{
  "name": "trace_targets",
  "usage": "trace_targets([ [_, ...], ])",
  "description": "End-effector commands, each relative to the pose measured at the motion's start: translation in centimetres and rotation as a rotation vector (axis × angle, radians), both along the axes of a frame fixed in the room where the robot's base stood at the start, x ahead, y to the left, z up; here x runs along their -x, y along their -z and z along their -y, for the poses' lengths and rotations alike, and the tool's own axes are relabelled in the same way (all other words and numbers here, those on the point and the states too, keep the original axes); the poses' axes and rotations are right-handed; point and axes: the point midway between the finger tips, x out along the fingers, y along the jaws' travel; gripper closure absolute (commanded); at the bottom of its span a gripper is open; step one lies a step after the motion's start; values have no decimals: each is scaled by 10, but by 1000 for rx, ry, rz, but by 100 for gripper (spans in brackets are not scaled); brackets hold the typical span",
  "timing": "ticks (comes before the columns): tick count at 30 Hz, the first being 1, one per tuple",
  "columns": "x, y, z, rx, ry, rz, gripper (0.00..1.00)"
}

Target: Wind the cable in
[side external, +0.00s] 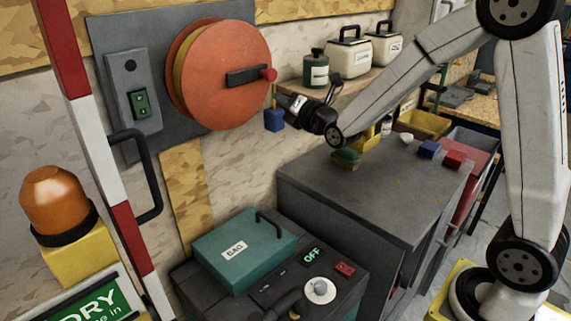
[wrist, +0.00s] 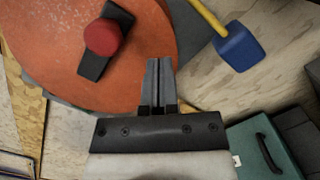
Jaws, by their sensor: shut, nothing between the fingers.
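An orange cable reel (side external: 222,80) is mounted on a grey wall panel (side external: 108,30). A dark crank arm (side external: 246,76) with a red knob (side external: 270,75) sits on its face and points right. A short yellow cable (wrist: 208,16) hangs from the reel's right side, with a blue plug or block (side external: 274,120) at its end. My gripper (side external: 280,98) is shut and empty, just below and right of the red knob and apart from it. In the wrist view my gripper (wrist: 159,62) is in front of the reel's edge, between the red knob (wrist: 102,37) and the blue block (wrist: 238,46).
A green switch box (side external: 140,102) is left of the reel. A shelf with a green canister (side external: 316,70) and white containers (side external: 349,52) is behind my gripper. Below are a grey cabinet (side external: 375,195), a teal case (side external: 243,250) and a red-white post (side external: 98,130).

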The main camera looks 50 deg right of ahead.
Motion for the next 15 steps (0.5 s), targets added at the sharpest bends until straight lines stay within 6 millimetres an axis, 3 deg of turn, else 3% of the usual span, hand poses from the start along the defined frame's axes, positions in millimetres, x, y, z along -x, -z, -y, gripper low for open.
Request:
trace_targets([
  [3,2,14,2,0,1,-5,100],
  [15,46,16,3,-1,1,-1,100],
])
